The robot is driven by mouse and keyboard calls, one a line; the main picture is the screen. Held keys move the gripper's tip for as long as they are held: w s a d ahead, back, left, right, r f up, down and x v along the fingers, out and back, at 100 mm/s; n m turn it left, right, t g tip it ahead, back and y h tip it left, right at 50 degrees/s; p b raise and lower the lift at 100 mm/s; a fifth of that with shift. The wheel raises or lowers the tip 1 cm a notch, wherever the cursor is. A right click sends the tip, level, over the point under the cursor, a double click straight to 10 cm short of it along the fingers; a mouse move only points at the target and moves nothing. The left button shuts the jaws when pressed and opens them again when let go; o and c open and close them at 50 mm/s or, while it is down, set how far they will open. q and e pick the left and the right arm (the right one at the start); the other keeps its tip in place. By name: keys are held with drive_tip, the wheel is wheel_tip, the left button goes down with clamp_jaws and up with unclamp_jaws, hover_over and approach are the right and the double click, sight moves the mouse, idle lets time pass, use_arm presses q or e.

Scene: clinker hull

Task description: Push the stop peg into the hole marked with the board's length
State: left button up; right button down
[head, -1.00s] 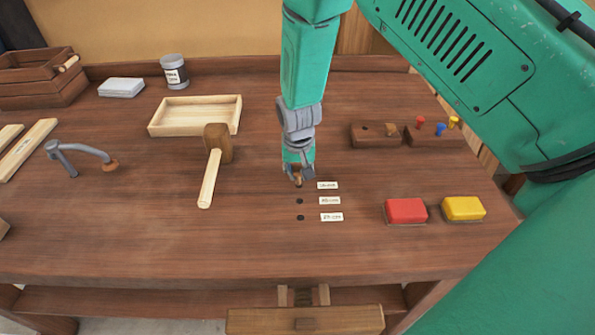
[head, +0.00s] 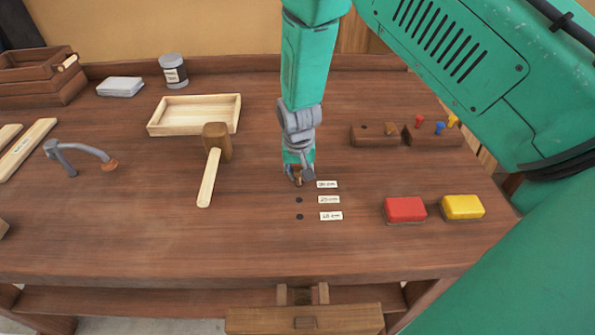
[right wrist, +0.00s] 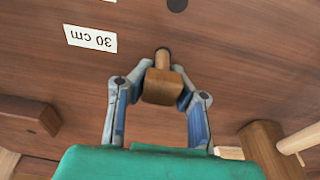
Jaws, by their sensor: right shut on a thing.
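The wooden stop peg (right wrist: 160,86) has a blocky head and a thinner round shaft. My right gripper (head: 299,180) is shut on it, and its fingers flank the head in the right wrist view (right wrist: 160,92). The shaft's end is at the dark hole beside the "30 cm" label (right wrist: 90,38); how deep it sits, I cannot tell. That label also shows in the head view (head: 327,184). Two open holes, the middle one (head: 299,200) and the front one (head: 299,217), have their own labels. A pale board (head: 27,148) at left carries small unreadable writing. My left gripper is not in view.
A mallet (head: 211,170) and a shallow tray (head: 194,116) lie left of my right gripper. A red block (head: 405,209) and a yellow block (head: 462,207) are at right. A wooden block (head: 375,136) stands behind them. The bench front is clear.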

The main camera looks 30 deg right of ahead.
drive_tip(key=shift+f+b, duration=0.4)
drive_tip(key=shift+f, duration=0.3)
idle(0.4)
drive_tip(key=c, duration=1.5)
unclamp_jaws()
drive_tip(key=shift+o, duration=0.2)
wheel_tip(320, 180, up, 6)
drive_tip(key=p, duration=0.4)
drive_tip(key=shift+f+p, duration=0.15)
drive_tip(key=shift+p, duration=0.2)
drive_tip(key=shift+r, duration=1.15)
